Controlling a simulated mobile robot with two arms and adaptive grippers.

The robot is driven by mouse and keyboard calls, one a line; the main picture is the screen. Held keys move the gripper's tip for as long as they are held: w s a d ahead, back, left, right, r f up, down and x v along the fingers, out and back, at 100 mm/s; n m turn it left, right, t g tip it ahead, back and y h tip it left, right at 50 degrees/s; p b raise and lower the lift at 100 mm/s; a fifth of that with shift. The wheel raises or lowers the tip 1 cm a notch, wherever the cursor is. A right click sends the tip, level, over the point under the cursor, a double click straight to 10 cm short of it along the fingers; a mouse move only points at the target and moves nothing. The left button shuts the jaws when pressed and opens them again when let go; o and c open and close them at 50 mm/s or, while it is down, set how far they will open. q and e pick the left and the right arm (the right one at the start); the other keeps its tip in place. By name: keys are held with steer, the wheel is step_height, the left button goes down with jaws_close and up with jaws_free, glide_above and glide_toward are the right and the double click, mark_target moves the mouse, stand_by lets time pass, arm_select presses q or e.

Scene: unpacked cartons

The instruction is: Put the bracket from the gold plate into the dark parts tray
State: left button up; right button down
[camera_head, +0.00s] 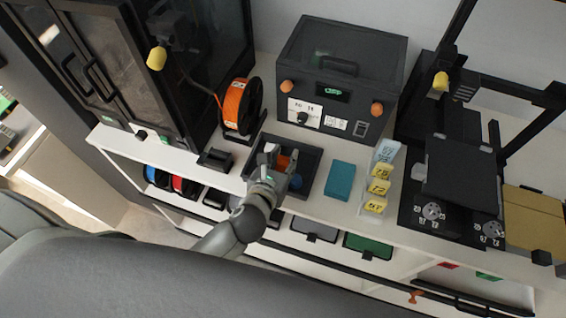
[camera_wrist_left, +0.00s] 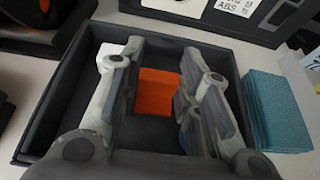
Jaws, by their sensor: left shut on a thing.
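The dark parts tray (camera_head: 311,178) lies on the white bench top, and its rim fills much of the left wrist view (camera_wrist_left: 52,105). My left gripper (camera_head: 278,160) is over the tray, pointing down into it. It is shut on the orange bracket (camera_head: 284,163), which shows between the two fingers in the left wrist view (camera_wrist_left: 157,92). I cannot tell whether the bracket touches the tray floor. The gold plate (camera_head: 533,228) lies at the far right of the bench, with no bracket visible on it. My right gripper is not in view.
A blue thing (camera_head: 296,182) lies in the tray, partly hidden by a finger. An orange spool (camera_head: 242,106) and a dark box (camera_head: 340,75) stand behind. A printer (camera_head: 460,172) is further right.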

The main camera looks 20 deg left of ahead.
arm_select(q)
steer(key=shift+f, duration=0.15)
steer(key=o, duration=0.7)
steer(key=shift+f, duration=0.1)
steer(key=shift+s+r, duration=0.2)
steer(key=shift+r, duration=0.05)
steer(key=b+v, duration=0.2)
steer(key=v, duration=0.8)
steer(key=shift+r, duration=0.1)
steer(key=shift+v, duration=0.8)
steer(key=shift+w+r, duration=0.1)
steer(key=shift+r, duration=0.1)
